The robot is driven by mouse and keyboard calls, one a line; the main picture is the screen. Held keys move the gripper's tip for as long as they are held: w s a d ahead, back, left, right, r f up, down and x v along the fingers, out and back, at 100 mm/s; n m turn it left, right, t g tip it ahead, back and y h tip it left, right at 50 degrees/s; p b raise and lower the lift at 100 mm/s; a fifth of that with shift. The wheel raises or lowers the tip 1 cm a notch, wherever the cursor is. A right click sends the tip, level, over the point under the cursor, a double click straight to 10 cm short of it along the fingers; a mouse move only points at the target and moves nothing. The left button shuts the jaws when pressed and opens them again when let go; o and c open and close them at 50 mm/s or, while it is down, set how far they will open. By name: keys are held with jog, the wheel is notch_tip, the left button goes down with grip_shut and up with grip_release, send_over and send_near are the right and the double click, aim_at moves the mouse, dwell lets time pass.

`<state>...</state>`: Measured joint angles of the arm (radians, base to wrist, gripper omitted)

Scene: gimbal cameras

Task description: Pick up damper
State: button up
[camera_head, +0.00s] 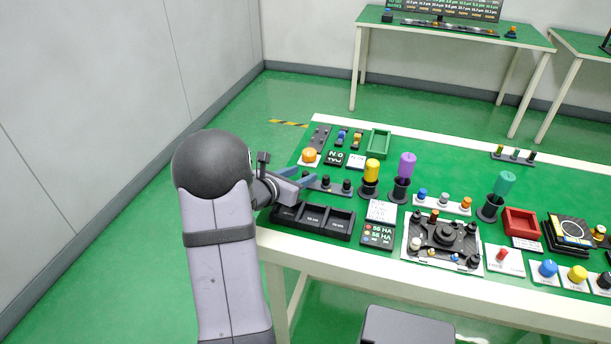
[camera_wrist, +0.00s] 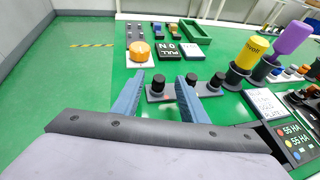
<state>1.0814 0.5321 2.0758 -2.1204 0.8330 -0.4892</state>
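Small black cylinders, likely the dampers, stand upright in a row on a grey bar (camera_head: 336,188) at the table's left side. In the wrist view the leftmost cylinder (camera_wrist: 158,83) appears between my fingertips, and another (camera_wrist: 217,80) is to the right of them. The middle one (camera_wrist: 192,79) is beside my right finger. No label shows which piece is the damper. My gripper (camera_head: 305,176) has blue fingers, spread apart with nothing held. It also shows in the wrist view (camera_wrist: 160,76), pointing at the bar. I cannot tell how far its tips are from the cylinders.
An orange button (camera_head: 309,154) and a green tray (camera_head: 378,143) lie behind the bar. A black compartment tray (camera_head: 335,223) lies in front. Yellow (camera_head: 372,170) and purple (camera_head: 407,164) cylinders stand in holders to the right. The table's left edge is close to my arm.

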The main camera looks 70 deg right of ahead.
aim_at(305, 173)
jog(key=shift+x, duration=1.65)
jog(key=shift+w, duration=0.1)
jog(key=shift+c, duration=0.6)
grip_shut()
notch_tip(305, 173, up, 9)
jog(key=shift+r+p, duration=0.25)
jog(key=shift+p, duration=0.3)
jog(key=shift+r, duration=0.3)
jog(key=shift+w, duration=0.15)
